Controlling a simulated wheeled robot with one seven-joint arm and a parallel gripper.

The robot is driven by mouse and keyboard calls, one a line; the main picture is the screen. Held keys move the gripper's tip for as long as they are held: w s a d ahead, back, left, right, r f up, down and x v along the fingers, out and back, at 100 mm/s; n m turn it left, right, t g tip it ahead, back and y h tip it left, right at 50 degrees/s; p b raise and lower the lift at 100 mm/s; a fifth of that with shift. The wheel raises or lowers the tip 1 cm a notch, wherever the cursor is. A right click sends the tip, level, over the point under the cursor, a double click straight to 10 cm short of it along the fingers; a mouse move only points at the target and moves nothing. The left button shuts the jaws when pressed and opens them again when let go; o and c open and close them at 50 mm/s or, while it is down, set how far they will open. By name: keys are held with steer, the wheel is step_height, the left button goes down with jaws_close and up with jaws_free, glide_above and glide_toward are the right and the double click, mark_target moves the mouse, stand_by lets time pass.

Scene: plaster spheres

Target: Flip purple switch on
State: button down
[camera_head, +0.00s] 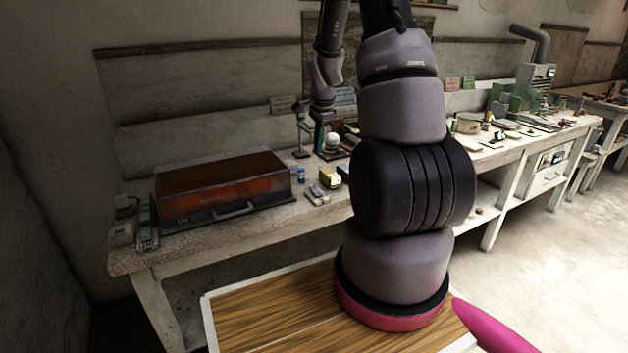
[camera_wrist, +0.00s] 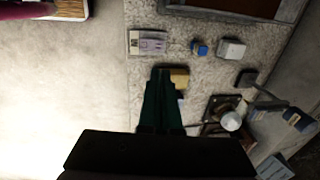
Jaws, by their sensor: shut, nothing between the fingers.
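A small pale purple block with a dark part on it, which looks like the purple switch (camera_head: 317,192), lies near the front edge of the workbench, right of the large red-brown case. It also shows in the wrist view (camera_wrist: 147,42), above my fingertips. Its on or off position is too small to tell. My gripper (camera_head: 319,140) points down over the bench behind the switch. In the wrist view its dark green fingers (camera_wrist: 161,72) are together and empty, apart from the switch, with a yellowish block (camera_wrist: 179,78) just right of their tips.
The red-brown case (camera_head: 225,185) stands left of the switch on the workbench (camera_head: 240,230). A blue jar (camera_wrist: 199,48), a white block (camera_wrist: 231,48) and a stand with a white sphere (camera_wrist: 231,120) crowd the bench. The floor in front is open.

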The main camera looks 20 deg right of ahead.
mark_target(314, 188)
steer(key=f, duration=0.4)
steer(key=w+f, duration=0.1)
steer(key=f, duration=0.4)
steer(key=w+f, duration=0.1)
steer(key=f, duration=0.3)
steer(key=shift+w+f, duration=0.2)
steer(key=shift+f, duration=0.2)
steer(key=shift+w+a+f+g, duration=0.1)
steer(key=shift+w+f+g, duration=0.1)
steer(key=shift+f+g, duration=0.1)
steer(key=shift+s, duration=0.2)
steer(key=shift+s+r, duration=0.3)
steer(key=shift+s, duration=0.4)
